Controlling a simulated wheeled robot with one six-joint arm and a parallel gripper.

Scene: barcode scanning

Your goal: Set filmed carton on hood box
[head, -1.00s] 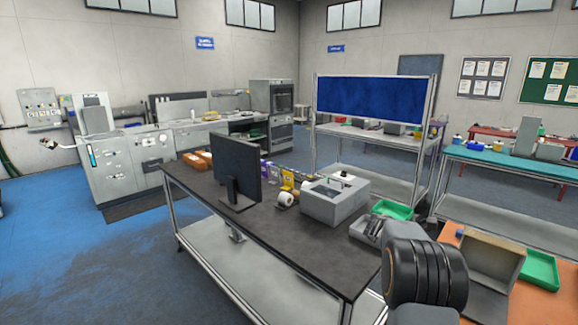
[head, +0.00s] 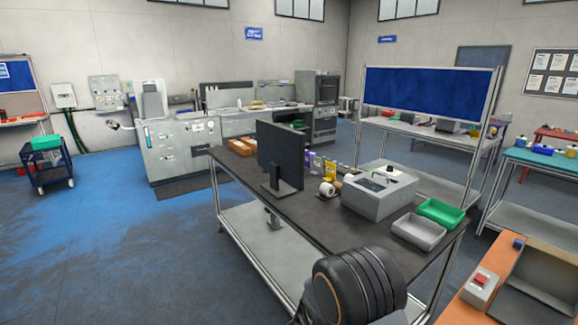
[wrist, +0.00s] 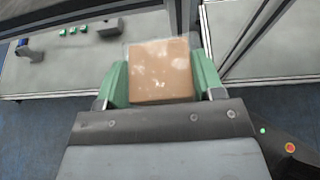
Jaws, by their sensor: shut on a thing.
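The filmed carton (wrist: 160,78) is a brown box with whitish, shiny patches on its face. In the wrist view it sits between the two green fingers of my gripper (wrist: 160,72), which is shut on it from both sides. A grey box with a dark opening in its top (head: 378,192), likely the hood box, stands on the dark-topped bench in the head view. My gripper and the carton are not visible in the head view, where only a black part of my arm shows at the bottom.
The dark bench (head: 315,215) also holds a monitor (head: 280,155), a white roll (head: 327,189), a grey tray (head: 418,231) and a green tray (head: 441,212). An orange table (head: 463,309) stands at lower right. Blue floor (head: 110,230) is open at left.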

